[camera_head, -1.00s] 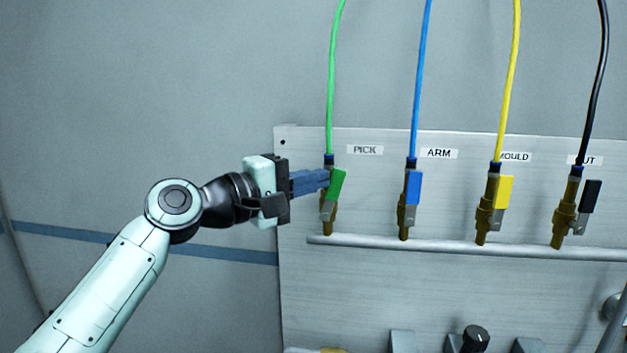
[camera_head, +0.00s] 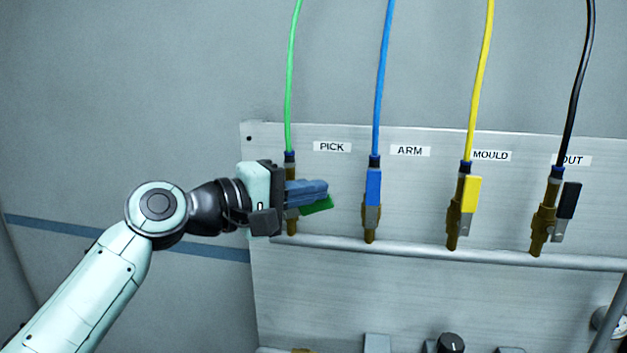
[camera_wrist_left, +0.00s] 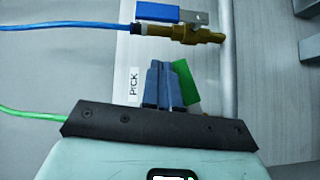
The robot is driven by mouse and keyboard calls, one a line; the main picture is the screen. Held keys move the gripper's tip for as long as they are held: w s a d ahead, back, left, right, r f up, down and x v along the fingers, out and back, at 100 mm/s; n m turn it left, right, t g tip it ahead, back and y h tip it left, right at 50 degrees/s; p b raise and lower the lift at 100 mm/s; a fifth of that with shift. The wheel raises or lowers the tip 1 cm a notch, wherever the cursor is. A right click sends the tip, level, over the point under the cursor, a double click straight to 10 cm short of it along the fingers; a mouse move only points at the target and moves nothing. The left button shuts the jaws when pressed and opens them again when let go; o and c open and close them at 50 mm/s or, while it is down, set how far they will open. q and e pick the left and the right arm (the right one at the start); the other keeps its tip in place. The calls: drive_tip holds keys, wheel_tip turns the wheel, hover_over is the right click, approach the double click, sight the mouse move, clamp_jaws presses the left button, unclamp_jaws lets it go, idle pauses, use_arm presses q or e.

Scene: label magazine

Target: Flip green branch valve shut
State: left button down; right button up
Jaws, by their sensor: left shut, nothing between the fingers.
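The green branch valve (camera_head: 291,220) is a brass valve below the green hose and left of the PICK label. Its green handle (camera_head: 318,206) sticks out to the right, nearly level and crosswise to the hose. My left gripper (camera_head: 326,191) is shut and empty. Its blue fingers lie across the front of the valve, just above the green handle, and hide part of the valve body. In the left wrist view, the fingertips (camera_wrist_left: 158,68) are together beside the green handle (camera_wrist_left: 186,82), close against it; whether they touch is unclear.
The blue (camera_head: 373,187), yellow (camera_head: 471,194) and black (camera_head: 569,200) handles stand upright along their valves to the right. A grey pipe (camera_head: 420,250) runs below the valves. A black knob (camera_head: 451,343) sits lower on the panel. The wall at the left is clear.

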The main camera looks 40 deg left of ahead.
use_arm(q)
drive_tip(key=shift+w+d+f+m+g+y+p, duration=0.3)
drive_tip(key=shift+d+f+m+g+y+p, duration=0.3)
drive_tip(key=shift+f+m+g+p, duration=0.35)
use_arm(e)
drive_tip(key=shift+w+r, duration=0.65)
drive_tip(key=shift+w, duration=0.25)
drive_tip(key=shift+w+r, duration=0.65)
drive_tip(key=shift+w, duration=0.25)
use_arm(q)
drive_tip(key=shift+r, duration=0.15)
drive_tip(key=shift+s, duration=0.1)
drive_tip(key=v, duration=1.3)
drive_tip(key=shift+r+b, duration=0.25)
drive_tip(key=shift+b, duration=0.15)
use_arm(e)
drive_tip(key=shift+s+f, duration=0.4)
drive_tip(key=shift+s, duration=0.1)
